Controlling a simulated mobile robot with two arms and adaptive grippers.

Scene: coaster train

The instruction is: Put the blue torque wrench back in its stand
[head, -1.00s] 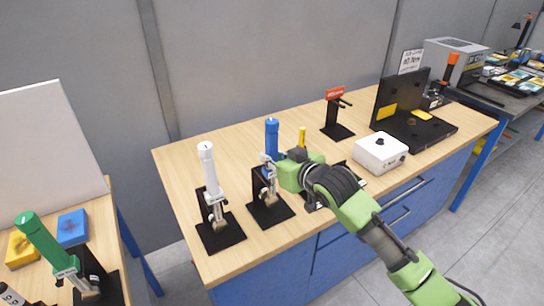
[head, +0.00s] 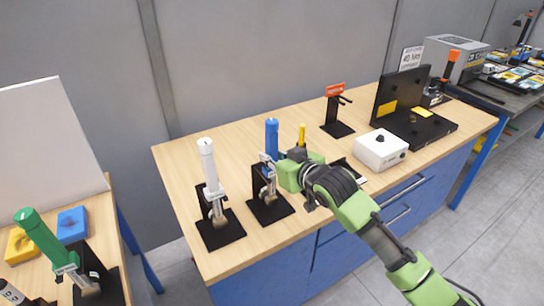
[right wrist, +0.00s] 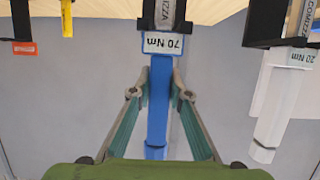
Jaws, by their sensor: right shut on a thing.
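The blue torque wrench (head: 271,138) stands upright in the head view, at a black stand (head: 271,210) on the wooden table. In the right wrist view its blue handle (right wrist: 158,98) hangs upside down below a "70 Nm" label. My right gripper (right wrist: 157,88) is shut on the blue handle, with one finger on each side. In the head view that gripper (head: 280,172) comes in from the right and hides part of the wrench and stand. Whether the wrench is fully seated in the stand cannot be told. My left gripper is not in view.
A white wrench (head: 209,165) in its own black stand is close on the left. A yellow-handled tool (head: 302,135) is just behind my gripper. A white box (head: 380,150) stands to the right, and a red-labelled black stand (head: 337,115) is behind. A green wrench (head: 42,238) is far left.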

